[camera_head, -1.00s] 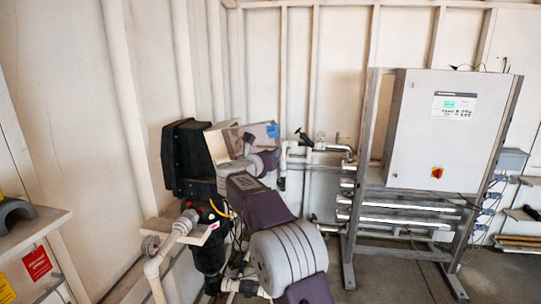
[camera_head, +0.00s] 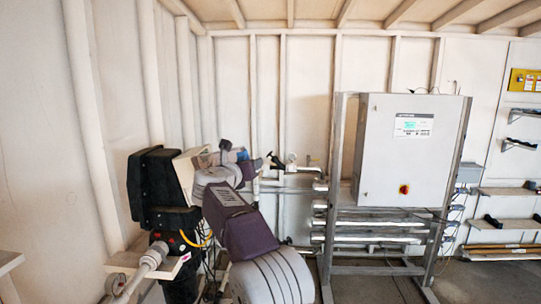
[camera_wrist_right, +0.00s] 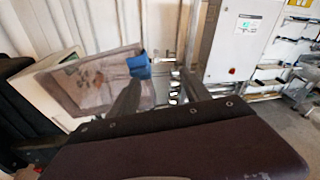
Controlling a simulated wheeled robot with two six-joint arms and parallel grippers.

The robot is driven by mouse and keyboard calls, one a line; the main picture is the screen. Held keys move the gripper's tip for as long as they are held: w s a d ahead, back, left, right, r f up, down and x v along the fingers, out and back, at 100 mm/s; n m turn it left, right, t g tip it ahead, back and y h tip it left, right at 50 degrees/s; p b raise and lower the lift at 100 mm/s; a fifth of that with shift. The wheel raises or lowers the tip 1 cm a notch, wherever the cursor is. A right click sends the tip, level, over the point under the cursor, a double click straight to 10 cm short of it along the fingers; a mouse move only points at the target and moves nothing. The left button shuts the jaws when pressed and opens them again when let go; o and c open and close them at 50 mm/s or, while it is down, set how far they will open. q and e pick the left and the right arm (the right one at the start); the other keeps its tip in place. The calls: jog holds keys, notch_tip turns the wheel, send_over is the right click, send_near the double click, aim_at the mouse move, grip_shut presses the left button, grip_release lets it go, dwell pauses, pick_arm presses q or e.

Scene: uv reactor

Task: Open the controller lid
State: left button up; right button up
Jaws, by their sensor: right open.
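The controller is a pale beige box (camera_head: 186,172) against a black housing (camera_head: 150,185), left of centre in the head view. In the right wrist view the pale box (camera_wrist_right: 48,85) is at the left, and a greyish-brown panel (camera_wrist_right: 95,82), seemingly the lid, stands out to its right. A blue piece (camera_wrist_right: 139,66) sits at the panel's right edge. My right gripper (camera_wrist_right: 162,85) is open, its fingers close to this panel; I cannot tell whether they touch it. In the head view my right arm partly hides the controller.
A grey cabinet (camera_head: 410,150) with a small screen and red knob stands on a metal frame right of centre. Steel pipes (camera_head: 365,237) run below it. Shelves (camera_head: 505,191) line the right wall. A white pipe (camera_head: 140,272) lies below the controller.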

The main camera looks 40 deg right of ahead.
jog(key=s+d+r, duration=0.4)
jog(key=s+r, duration=0.1)
jog(key=s, duration=0.2)
jog(key=shift+s+r, duration=0.15)
jog(key=shift+s, duration=0.15)
